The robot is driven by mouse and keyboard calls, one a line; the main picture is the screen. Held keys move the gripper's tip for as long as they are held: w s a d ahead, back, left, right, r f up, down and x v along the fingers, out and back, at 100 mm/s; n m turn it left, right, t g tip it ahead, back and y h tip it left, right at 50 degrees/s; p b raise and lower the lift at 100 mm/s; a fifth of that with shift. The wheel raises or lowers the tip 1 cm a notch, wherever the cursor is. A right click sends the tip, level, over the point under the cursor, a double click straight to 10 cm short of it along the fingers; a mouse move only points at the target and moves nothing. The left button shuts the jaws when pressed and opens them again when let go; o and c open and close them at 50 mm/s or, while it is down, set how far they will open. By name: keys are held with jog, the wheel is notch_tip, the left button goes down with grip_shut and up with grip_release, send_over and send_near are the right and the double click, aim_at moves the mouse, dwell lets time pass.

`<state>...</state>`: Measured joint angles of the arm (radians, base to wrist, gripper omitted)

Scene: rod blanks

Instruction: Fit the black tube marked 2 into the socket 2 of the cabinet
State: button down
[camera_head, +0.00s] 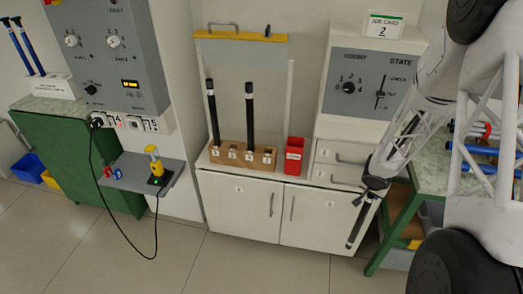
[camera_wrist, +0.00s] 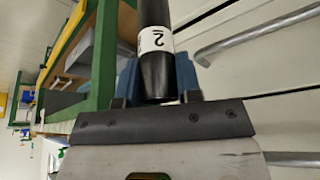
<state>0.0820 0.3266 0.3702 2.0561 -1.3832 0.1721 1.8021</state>
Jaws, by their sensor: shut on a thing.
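My gripper (camera_head: 374,184) is at the right, in front of the cabinet's drawers and door. It is shut on the black tube (camera_head: 356,226), which hangs tilted below it, clear of the floor. In the wrist view the black tube (camera_wrist: 157,78) sits between the blue fingers (camera_wrist: 156,88), and its white label reads 2. The wooden socket block (camera_head: 242,155) stands on the white cabinet (camera_head: 238,188), left of my gripper. Two other black tubes stand upright in its first and third sockets from the left. The second and fourth look empty.
A red bin (camera_head: 294,154) stands right of the block. A grey control box (camera_head: 370,95) with a job card reading 2 (camera_head: 384,27) is behind. A green bench (camera_head: 395,215) is close at the right. A yellow-edged panel (camera_head: 240,37) is above the block.

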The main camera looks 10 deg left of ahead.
jog(key=a+r+n+y, duration=0.1)
jog(key=a+r+n, duration=0.3)
jog(key=a, duration=1.6)
jog(key=a+r+n+y, duration=0.2)
jog(key=a+r, duration=0.3)
jog(key=a, duration=1.5)
jog(key=a+r+n+y, duration=0.1)
jog(key=a+r+n, duration=0.35)
jog(key=a, duration=1.55)
jog(key=s+a+r+n, duration=0.1)
jog(key=s+a+r, duration=0.2)
jog(key=a, duration=0.7)
jog(key=s+a+r+n+y, duration=0.1)
jog(key=s+a+r+n, duration=0.1)
jog(key=a+r, duration=0.5)
jog(key=s+a+r+n, duration=0.1)
jog(key=s+a+r, duration=0.3)
jog(key=a, duration=1)
jog(key=shift+a+r+n+g+y, duration=0.3)
jog(key=shift+r+n+g, duration=0.1)
jog(key=shift+r, duration=0.15)
jog(key=shift+a, duration=0.1)
jog(key=w+a+f, duration=0.1)
jog(key=w+a, duration=0.8)
jog(key=a, duration=0.3)
jog(key=shift+w+a+f, duration=0.25)
jog(key=shift+w+f, duration=0.05)
